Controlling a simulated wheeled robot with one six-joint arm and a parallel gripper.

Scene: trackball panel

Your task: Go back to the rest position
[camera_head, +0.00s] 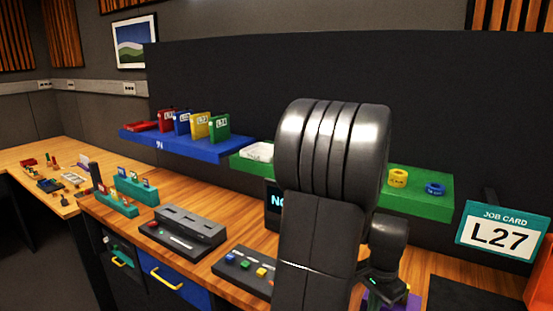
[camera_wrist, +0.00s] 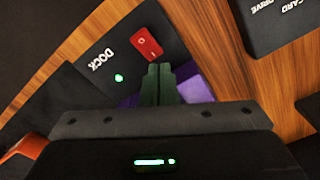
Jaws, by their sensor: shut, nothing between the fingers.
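My gripper (camera_wrist: 158,70) is shut and empty in the wrist view, its two dark green fingers side by side. The fingertips are just below a black panel marked DOCK (camera_wrist: 112,58), which has a red rocker switch (camera_wrist: 147,41) and a lit green lamp. A purple piece (camera_wrist: 196,90) lies behind and beside the fingers, partly hidden by them; I cannot tell whether they touch it. In the head view my arm bends down over the desk, and its large dark links hide the gripper's fingers and the middle of the bench.
A blue shelf (camera_head: 185,147) with several coloured cards and a green shelf (camera_head: 440,195) with yellow and blue rings stand behind. A grey slotted device (camera_head: 183,231) and a button panel (camera_head: 247,267) are left of my arm. A job card sign, L27 (camera_head: 500,235), is right. A card drive (camera_wrist: 265,22) is nearby.

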